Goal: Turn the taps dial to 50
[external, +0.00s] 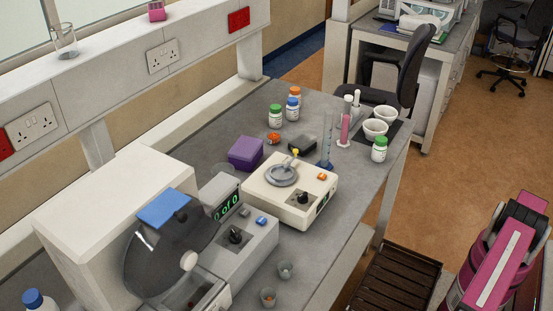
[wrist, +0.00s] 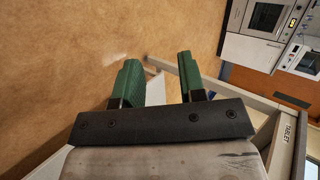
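Two black dials show in the external view. One dial (external: 303,197) is on the front of a cream machine (external: 262,188) with a round grey platform on top and an orange button. The other dial (external: 235,236) is on a grey machine (external: 255,250) with a dark drum and a green display. I cannot read which is the taps dial, or its setting. My gripper (wrist: 158,60) shows in the wrist view with its two green fingers apart and nothing between them. It is away from both dials, over floor and a bench edge.
The grey bench (external: 340,215) also holds a purple box (external: 245,153), several capped bottles, measuring cylinders and white bowls (external: 375,129). A dark slatted rack (external: 396,283) is below, between the bench and my pink arm (external: 497,255).

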